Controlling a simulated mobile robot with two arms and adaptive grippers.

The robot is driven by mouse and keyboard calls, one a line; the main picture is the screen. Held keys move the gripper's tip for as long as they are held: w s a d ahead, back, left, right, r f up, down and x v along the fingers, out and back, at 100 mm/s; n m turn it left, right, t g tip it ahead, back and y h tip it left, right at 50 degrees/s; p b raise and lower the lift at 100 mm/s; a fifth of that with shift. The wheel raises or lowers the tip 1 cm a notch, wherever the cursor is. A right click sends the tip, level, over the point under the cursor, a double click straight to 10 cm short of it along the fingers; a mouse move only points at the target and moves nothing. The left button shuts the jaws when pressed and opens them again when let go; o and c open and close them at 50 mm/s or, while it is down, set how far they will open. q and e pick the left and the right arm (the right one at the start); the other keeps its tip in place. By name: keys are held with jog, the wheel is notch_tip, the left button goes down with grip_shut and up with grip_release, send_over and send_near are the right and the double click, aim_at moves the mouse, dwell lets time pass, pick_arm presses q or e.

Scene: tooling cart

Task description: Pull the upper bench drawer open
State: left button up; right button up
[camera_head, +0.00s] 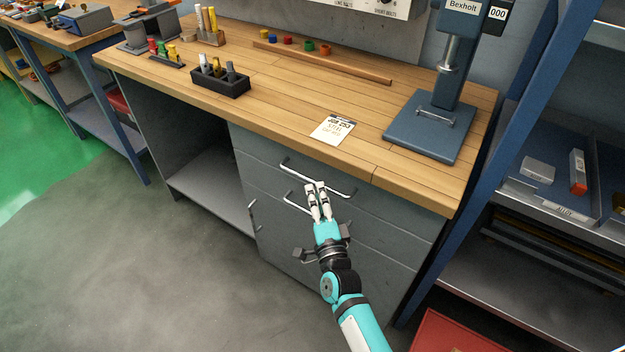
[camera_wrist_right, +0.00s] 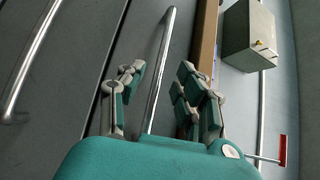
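The upper drawer (camera_head: 390,207) is a grey front just under the wooden bench top and looks flush with the cabinet. Its handle (camera_head: 287,165) is a pale metal bar, partly hidden by my right gripper's fingers. My right gripper (camera_head: 315,187) is in front of this handle. In the right wrist view the handle bar (camera_wrist_right: 163,60) runs between the spread fingers of the open gripper (camera_wrist_right: 158,88), with visible gaps on both sides. I cannot tell whether any finger touches it. My left gripper is not in view.
The lower drawer handle (camera_head: 292,203) is close below, also at the left in the right wrist view (camera_wrist_right: 32,60). The wooden bench top (camera_head: 280,95) holds a card (camera_head: 333,130), a black holder (camera_head: 220,80) and a blue press (camera_head: 430,125). A blue shelf rack stands right. Floor at left is clear.

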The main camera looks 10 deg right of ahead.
aim_at(313, 180)
jog(key=w, duration=0.5)
jog(key=shift+r, duration=0.3)
jog(key=shift+s, duration=0.1)
grip_shut()
